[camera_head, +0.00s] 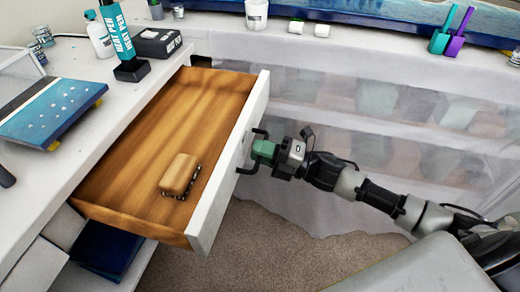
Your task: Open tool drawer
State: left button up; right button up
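The tool drawer (150,150) is pulled well out from under the white worktop. Its wooden inside shows, with a wooden-backed brush (180,174) lying on the bottom. The white drawer front (222,190) faces right and carries a black bar handle (246,170). My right gripper (264,150) comes in from the right, its green fingertips at the middle of the handle. It appears shut on the handle; the fingertips hide the bar's middle. My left gripper is not in view.
A blue seascape panel (48,112) lies on the left worktop (98,150). A heat pen package (117,32), a black box (158,42) and a white bottle (99,38) stand near the drawer. Plastic sheeting (380,120) hangs behind my arm. Carpeted floor (270,250) is clear below.

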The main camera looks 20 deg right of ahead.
jog(key=o, duration=0.4)
jog(key=shift+c, duration=0.2)
jog(key=shift+s+d+f, duration=0.1)
jog(key=shift+s+d, duration=0.05)
jog(key=shift+d, duration=0.1)
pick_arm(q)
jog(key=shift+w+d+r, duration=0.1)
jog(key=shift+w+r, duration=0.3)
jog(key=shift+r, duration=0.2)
pick_arm(e)
jog(key=v, duration=1)
jog(key=shift+s, duration=0.1)
